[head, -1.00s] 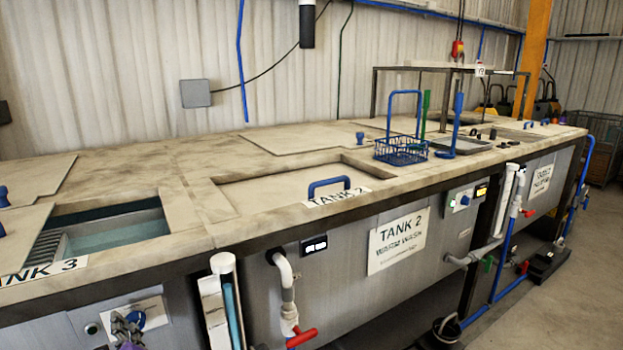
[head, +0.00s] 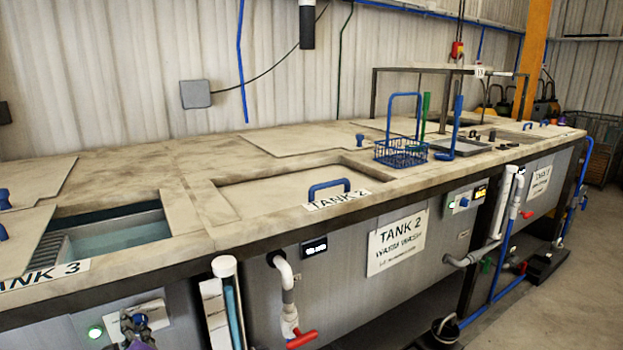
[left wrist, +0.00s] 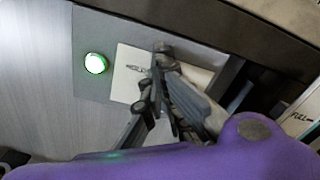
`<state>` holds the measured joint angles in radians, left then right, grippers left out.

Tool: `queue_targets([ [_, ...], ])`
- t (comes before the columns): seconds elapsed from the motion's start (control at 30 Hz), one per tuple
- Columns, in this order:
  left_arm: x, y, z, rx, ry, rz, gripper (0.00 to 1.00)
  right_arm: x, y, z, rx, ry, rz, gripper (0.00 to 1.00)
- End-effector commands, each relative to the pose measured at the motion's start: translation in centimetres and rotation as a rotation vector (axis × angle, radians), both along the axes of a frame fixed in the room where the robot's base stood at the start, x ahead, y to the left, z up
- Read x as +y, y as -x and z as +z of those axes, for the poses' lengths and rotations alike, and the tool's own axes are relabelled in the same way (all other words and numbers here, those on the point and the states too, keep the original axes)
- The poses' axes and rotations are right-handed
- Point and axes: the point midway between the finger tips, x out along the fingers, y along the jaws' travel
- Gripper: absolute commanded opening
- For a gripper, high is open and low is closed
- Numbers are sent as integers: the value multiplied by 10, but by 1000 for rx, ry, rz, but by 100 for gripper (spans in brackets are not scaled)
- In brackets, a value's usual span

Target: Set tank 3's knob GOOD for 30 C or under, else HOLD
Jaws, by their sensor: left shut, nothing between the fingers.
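Tank 3's label (head: 45,275) is at the left edge of the head view, above a grey front panel. On that panel a white plate (head: 155,312) carries a blue knob (head: 140,319), which is partly covered by my left gripper (head: 132,328). The knob's pointer and plate wording cannot be read. A green lamp (head: 95,331) glows left of the plate; it also glows in the left wrist view (left wrist: 95,63). There my left gripper (left wrist: 162,75) has its fingers together in front of the plate (left wrist: 130,68), with nothing held. My right gripper is out of view.
Tank 3's open bath (head: 115,235) shows liquid. Beside the panel stands a white upright tube (head: 224,268). A pipe with a red valve handle (head: 302,339) projects from tank 2's front. No readout for tank 3 is legible.

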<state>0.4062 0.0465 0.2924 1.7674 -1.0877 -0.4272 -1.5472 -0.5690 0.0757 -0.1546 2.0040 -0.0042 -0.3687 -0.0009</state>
Motion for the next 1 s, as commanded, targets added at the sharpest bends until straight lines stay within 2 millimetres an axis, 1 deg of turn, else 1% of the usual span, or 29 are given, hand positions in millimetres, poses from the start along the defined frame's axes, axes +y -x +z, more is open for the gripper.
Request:
queue_targets([
  [0.03,-2,0,-4,6,5,-2,0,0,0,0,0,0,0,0],
  [0.07,-2,0,-4,5,6,-3,0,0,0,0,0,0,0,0],
  [0.37,0,1,5,2,5,-3,0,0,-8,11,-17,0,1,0],
  [0.5,-1,3,6,2,4,-2,0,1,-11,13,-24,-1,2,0],
  [0.57,-3,8,6,2,4,-1,0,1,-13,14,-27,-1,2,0],
  [0.7,-12,22,6,3,3,-1,0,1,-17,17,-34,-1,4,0],
  [1.0,-28,49,6,2,3,-1,0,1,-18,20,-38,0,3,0],
])
